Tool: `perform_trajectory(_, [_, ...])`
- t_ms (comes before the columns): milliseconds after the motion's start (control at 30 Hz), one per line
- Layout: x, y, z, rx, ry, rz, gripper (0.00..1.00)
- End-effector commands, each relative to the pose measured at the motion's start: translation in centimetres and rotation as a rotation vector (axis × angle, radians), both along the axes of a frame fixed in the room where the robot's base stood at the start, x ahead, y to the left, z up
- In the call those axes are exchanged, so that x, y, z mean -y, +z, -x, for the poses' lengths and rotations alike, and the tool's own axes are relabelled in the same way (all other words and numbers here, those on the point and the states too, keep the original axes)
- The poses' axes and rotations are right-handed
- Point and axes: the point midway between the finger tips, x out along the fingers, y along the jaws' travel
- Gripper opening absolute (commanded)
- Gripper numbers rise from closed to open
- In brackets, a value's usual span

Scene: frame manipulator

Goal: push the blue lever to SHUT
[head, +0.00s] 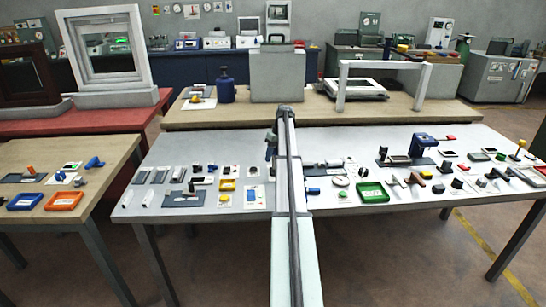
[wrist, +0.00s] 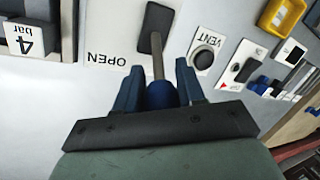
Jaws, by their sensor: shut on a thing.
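The blue lever shows in the wrist view as a round blue knob (wrist: 161,95) on a grey shaft that rises from a dark slotted base (wrist: 155,27). My gripper (wrist: 157,72) has its two blue fingers on either side of the knob and is shut on it. A label reading OPEN (wrist: 105,59) lies to the left of the lever, upside down in this view. I see no SHUT label. In the head view my arm runs down the middle over the table, and I cannot make out the lever there.
In the wrist view, a black knob labelled VENT (wrist: 203,58) sits close on the right, with a switch plate (wrist: 241,68) and a yellow tray (wrist: 281,14) beyond. The grey table (head: 240,150) is crowded with small fixtures and a green tray (head: 373,193).

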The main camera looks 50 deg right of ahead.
Motion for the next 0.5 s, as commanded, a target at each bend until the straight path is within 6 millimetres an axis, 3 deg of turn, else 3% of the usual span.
perform_trajectory(133, [-0.01,0.01,0.00,0.000,0.000,0.000,0.00])
perform_trajectory(500, [-0.17,0.08,0.15,0.012,0.000,0.012,0.00])
